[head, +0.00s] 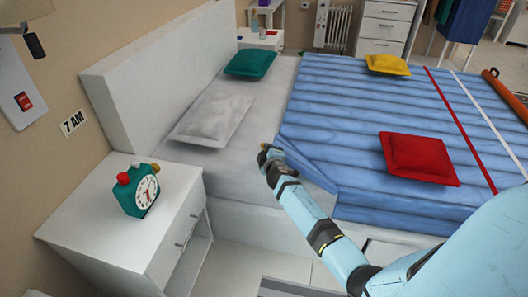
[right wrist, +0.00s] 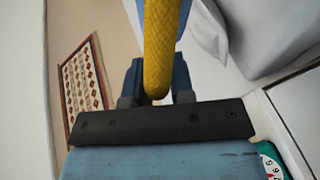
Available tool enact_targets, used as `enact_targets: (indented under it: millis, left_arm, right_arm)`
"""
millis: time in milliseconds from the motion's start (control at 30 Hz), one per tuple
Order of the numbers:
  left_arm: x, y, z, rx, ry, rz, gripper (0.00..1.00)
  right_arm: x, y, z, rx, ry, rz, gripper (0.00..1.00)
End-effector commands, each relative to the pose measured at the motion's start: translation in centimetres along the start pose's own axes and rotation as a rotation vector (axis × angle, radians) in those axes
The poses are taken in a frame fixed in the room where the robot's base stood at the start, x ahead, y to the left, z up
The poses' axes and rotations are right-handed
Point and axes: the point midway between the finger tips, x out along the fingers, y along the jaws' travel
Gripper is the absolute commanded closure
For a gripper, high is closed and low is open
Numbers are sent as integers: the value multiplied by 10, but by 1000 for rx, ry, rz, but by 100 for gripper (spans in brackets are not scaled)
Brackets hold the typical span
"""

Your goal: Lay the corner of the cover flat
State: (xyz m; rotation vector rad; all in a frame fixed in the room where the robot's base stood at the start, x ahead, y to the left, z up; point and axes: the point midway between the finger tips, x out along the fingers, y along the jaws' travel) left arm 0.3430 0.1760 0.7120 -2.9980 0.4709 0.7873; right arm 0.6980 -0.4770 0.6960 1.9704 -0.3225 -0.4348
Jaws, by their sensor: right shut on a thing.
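The blue striped cover (head: 350,115) lies over the right part of the bed. Its near left corner is turned back in a folded flap (head: 308,167), which leaves a slanting edge. My right gripper (head: 266,153) is at the left end of this flap, over the pale mattress. In the right wrist view, its dark fingers (right wrist: 157,82) are shut on a rounded yellow piece (right wrist: 163,45). My left gripper is not in view.
A red cushion (head: 418,158) and a yellow cushion (head: 388,64) lie on the cover. A grey pillow (head: 212,118) and a green cushion (head: 250,63) lie by the headboard (head: 160,75). A green alarm clock (head: 137,190) stands on the white nightstand (head: 95,228).

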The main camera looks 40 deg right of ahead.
Motion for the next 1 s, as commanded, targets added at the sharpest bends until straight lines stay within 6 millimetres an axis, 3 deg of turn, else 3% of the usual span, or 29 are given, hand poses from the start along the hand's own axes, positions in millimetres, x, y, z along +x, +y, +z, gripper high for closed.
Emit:
enact_targets:
  millis: [33,200,700,733,1000]
  left_arm:
    - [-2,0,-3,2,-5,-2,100]
    - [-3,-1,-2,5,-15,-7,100]
    - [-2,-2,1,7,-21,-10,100]
    - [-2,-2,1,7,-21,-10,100]
    - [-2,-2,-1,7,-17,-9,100]
  right_arm:
    - [0,9,0,-7,0,3,100]
    - [1,16,3,-8,0,3,100]
    - [2,19,5,-9,-1,4,100]
    - [2,19,5,-10,-1,4,70]
    - [1,18,5,-7,-1,3,70]
